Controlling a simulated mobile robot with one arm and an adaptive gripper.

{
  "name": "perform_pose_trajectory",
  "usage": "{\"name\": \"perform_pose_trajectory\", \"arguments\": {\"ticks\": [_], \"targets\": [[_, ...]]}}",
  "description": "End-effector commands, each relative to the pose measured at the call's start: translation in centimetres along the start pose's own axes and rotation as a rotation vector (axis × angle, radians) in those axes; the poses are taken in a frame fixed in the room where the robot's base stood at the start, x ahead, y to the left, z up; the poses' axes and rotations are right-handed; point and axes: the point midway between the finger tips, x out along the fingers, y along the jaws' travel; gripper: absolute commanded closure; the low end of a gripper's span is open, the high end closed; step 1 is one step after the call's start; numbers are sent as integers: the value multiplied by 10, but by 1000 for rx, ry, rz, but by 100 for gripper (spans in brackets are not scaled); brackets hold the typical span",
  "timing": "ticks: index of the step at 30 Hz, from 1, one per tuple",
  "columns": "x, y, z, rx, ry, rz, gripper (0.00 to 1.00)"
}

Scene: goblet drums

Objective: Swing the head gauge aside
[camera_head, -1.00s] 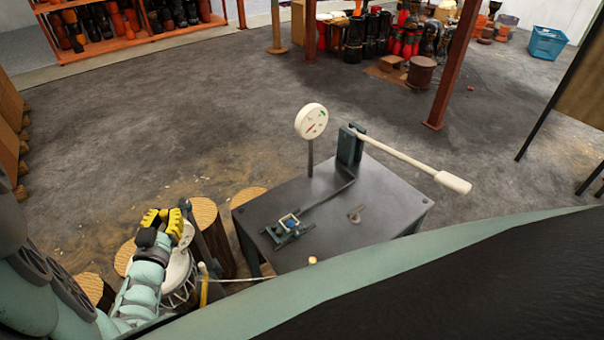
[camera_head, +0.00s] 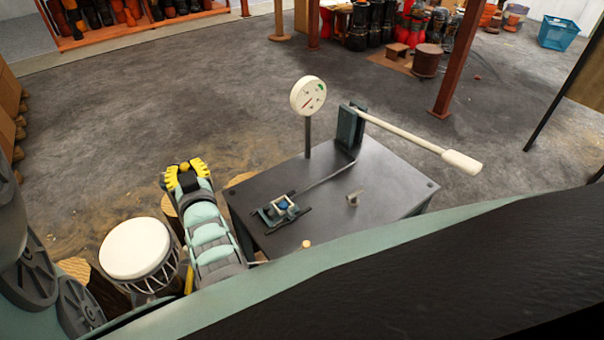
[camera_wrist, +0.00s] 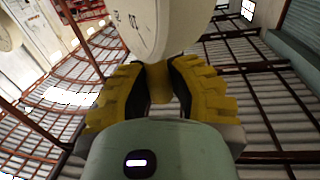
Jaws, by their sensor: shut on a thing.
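My gripper (camera_head: 187,173) stands just right of a drum (camera_head: 135,250) with a bare white head. In the wrist view my gripper (camera_wrist: 160,92) has its yellow fingers shut on a tan grip (camera_wrist: 157,80). A white, round-edged piece with small dark marks (camera_wrist: 150,25) sits against that grip and looks like part of the head gauge.
A dark metal table (camera_head: 335,185) stands right of my gripper. It carries a round white dial on a post (camera_head: 308,96), a long pale-handled lever (camera_head: 410,138) and a small blue-topped fixture (camera_head: 283,208). Wooden stumps (camera_head: 242,179) stand around the drum. Open floor lies beyond.

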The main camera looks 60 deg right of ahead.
Motion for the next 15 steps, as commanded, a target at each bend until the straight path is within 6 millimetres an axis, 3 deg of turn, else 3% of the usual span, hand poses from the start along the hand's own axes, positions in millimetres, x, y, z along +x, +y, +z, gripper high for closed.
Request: {"name": "perform_pose_trajectory", "arguments": {"ticks": [6, 15], "targets": [[5, 14, 0, 1, 5, 10, 100], [8, 20, -1, 3, 5, 10, 100]]}}
